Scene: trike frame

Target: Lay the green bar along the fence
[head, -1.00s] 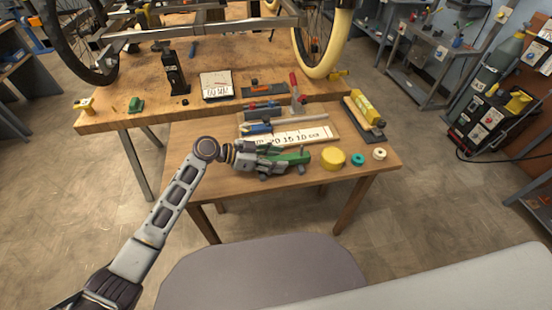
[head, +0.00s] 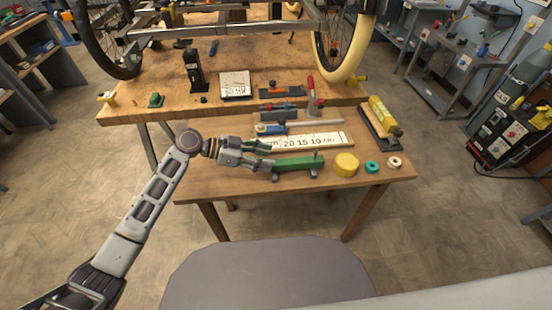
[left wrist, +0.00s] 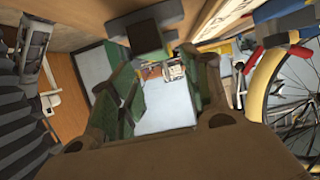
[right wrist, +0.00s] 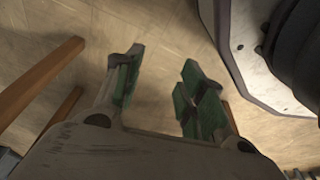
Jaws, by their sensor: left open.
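The green bar (head: 298,164) lies on dark grey feet along the near edge of the small wooden table, running left to right. My left gripper (head: 268,153) is open, just left of the bar and level with its left end; I see no grip on it. In the left wrist view its green-padded fingers (left wrist: 160,88) stand apart, with a dark block (left wrist: 150,38) beyond them. A board with a number scale (head: 310,141) lies behind the bar, and a grey strip (head: 318,123) behind that; I cannot tell which is the fence. My right gripper (right wrist: 158,75) is open and empty above the floor.
A yellow disc (head: 346,164), a teal ring (head: 372,167) and a cream ring (head: 395,162) lie right of the bar. A red-handled clamp (head: 313,95) and a yellow block (head: 383,114) stand behind. The large workbench (head: 145,90) carries the trike frame.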

